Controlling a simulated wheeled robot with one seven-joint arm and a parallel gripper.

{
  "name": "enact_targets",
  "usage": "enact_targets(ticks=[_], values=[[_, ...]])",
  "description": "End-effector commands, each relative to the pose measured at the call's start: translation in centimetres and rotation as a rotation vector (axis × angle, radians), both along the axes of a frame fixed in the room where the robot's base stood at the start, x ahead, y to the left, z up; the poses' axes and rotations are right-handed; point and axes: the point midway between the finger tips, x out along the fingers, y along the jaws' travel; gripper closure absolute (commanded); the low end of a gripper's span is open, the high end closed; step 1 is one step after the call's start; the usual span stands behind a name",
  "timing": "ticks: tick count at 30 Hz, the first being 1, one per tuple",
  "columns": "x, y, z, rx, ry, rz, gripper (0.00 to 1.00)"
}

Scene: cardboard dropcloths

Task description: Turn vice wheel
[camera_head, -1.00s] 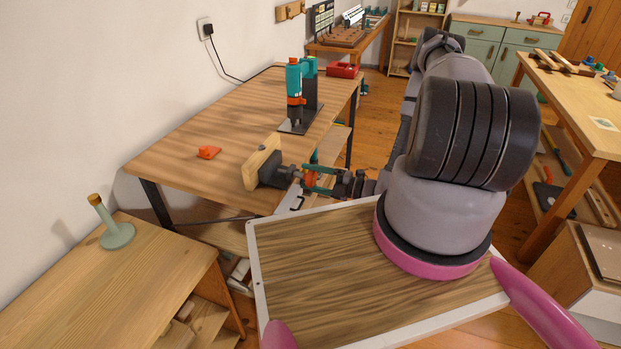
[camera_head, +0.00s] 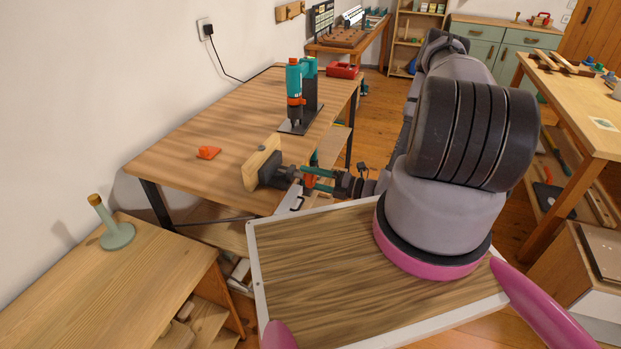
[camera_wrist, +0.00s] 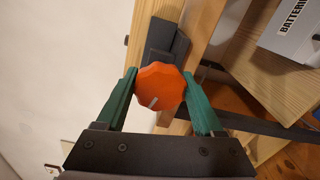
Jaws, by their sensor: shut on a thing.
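The vice (camera_head: 268,170) is fixed at the near right edge of the wooden workbench, with a light wooden jaw board and a dark body. Its orange faceted wheel (camera_wrist: 161,87) faces the wrist camera, with a pale mark on its lower left part. In the head view the wheel (camera_head: 309,178) is small and partly covered by the fingers. My gripper (camera_wrist: 161,92) has its two green fingers on either side of the wheel, shut on it. The gripper also shows in the head view (camera_head: 318,178), reaching the vice from the right.
An orange object (camera_head: 208,152) and a teal drill press (camera_head: 301,95) stand on the workbench (camera_head: 190,125). A green holder (camera_head: 116,232) stands on the near left table. A grey box marked "BATTERIE" (camera_wrist: 290,35) lies near the vice in the wrist view.

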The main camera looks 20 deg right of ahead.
Motion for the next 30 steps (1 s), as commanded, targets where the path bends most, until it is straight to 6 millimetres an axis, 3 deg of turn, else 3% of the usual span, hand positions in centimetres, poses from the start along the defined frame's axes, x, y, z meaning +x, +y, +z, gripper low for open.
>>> enact_targets(ticks=[5, 6, 8, 20, 30], values=[[-0.1, -0.1, -0.1, -0.003, 0.003, -0.001, 0.86], [-0.1, -0.1, -0.1, -0.003, 0.003, 0.000, 0.19], [-0.1, -0.1, -0.1, -0.002, 0.003, 0.000, 0.01], [-0.5, -0.7, -0.1, -0.001, 0.002, -0.001, 0.01], [-4.3, -6.0, -0.1, -0.002, 0.003, -0.004, 0.01]])
